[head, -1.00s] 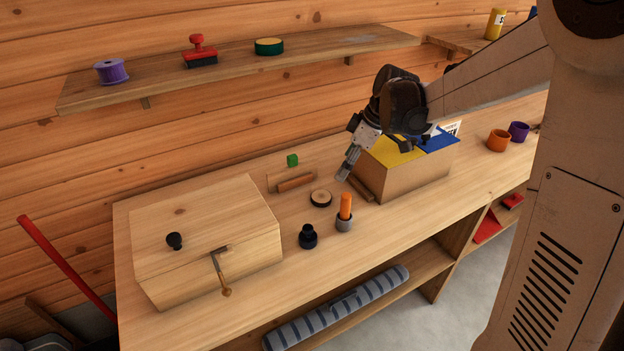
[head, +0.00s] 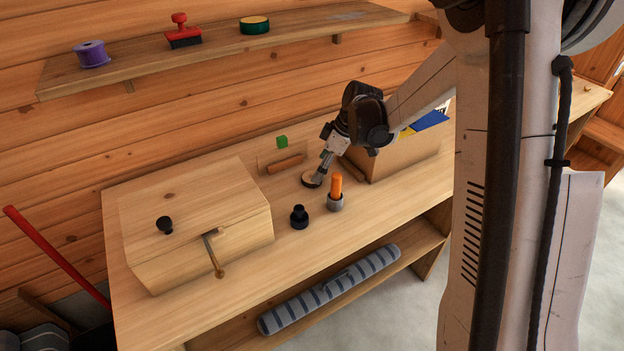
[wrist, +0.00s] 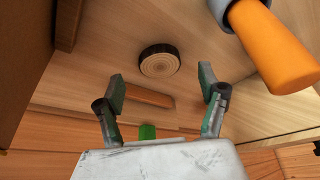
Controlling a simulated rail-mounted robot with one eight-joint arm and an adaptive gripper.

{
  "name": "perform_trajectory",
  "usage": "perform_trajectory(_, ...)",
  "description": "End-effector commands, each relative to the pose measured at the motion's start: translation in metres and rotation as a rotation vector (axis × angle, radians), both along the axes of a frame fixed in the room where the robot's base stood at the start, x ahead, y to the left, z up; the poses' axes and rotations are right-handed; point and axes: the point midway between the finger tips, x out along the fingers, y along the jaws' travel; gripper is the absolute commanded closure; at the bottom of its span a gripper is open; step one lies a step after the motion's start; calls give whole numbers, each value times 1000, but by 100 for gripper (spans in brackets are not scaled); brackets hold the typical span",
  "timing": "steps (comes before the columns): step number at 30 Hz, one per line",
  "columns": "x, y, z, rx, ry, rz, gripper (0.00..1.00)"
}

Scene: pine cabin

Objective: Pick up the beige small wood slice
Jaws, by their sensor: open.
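The beige small wood slice (head: 310,180) lies on the workbench as a round disc with dark bark around its edge. In the wrist view the wood slice (wrist: 159,62) shows its ringed face, just beyond the fingertips and roughly centred between them. My gripper (head: 318,181) is just above and beside the slice in the head view, hiding part of it. In the wrist view my gripper (wrist: 164,88) has its two fingers spread wide with nothing between them. I cannot tell whether a fingertip touches the slice.
An orange cylinder in a grey cup (head: 335,204) stands close by, with a black knob-like piece (head: 299,217) beside it. A wooden block (head: 286,165) and a green cube (head: 282,141) are behind. A large box (head: 405,155) stands right, a lidded box (head: 200,258) left.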

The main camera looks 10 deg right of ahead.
Motion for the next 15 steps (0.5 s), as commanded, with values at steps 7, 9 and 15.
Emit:
perform_trajectory(7,9,17,-25,0,0,1,28)
perform_trajectory(9,11,19,-34,0,0,1,28)
perform_trajectory(15,12,22,-42,0,0,0,28)
